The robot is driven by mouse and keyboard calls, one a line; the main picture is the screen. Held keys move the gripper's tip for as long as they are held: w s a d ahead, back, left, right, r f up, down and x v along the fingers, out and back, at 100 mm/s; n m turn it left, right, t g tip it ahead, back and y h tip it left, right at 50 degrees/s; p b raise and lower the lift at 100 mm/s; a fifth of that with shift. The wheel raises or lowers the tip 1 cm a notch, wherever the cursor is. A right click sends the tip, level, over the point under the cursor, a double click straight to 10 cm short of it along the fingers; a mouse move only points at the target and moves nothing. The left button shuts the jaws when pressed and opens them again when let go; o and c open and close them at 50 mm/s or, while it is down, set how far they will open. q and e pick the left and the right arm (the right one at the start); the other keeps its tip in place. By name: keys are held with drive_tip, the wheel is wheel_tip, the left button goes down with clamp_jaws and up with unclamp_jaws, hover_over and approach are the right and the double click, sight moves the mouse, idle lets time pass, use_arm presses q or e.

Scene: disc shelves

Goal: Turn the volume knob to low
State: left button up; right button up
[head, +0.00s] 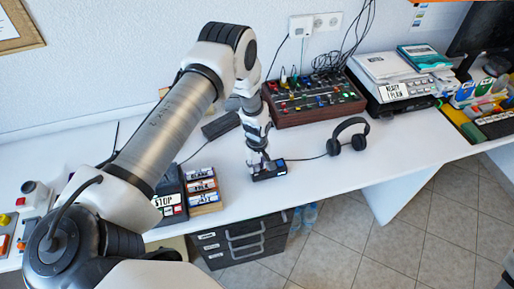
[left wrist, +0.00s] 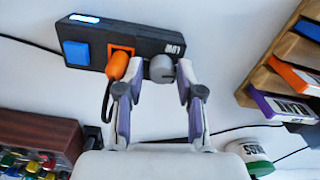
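The volume knob (left wrist: 161,69) is a small grey round knob on a dark box (left wrist: 208,55) in the left wrist view. A small white label, hard to read, is by the box's right end. The box (head: 273,174) also shows on the desk's front part in the head view, partly behind my gripper. My left gripper (left wrist: 160,66) is at the box, fingers apart, one on each side of the knob; firm contact does not show. The left finger is close to an orange plug (left wrist: 118,66). My right gripper is not in view.
The box also has a blue button (left wrist: 76,53) and a lit strip. A mixer (head: 312,98) stands behind, and a wooden rack of cassettes (head: 203,190) is to the left. The white desk (head: 400,150) is clear towards the right front.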

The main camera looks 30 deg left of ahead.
sight(257, 166)
use_arm(q)
wheel_tip(257, 166, up, 12)
idle(0.3)
drive_tip(key=shift+f, duration=0.15)
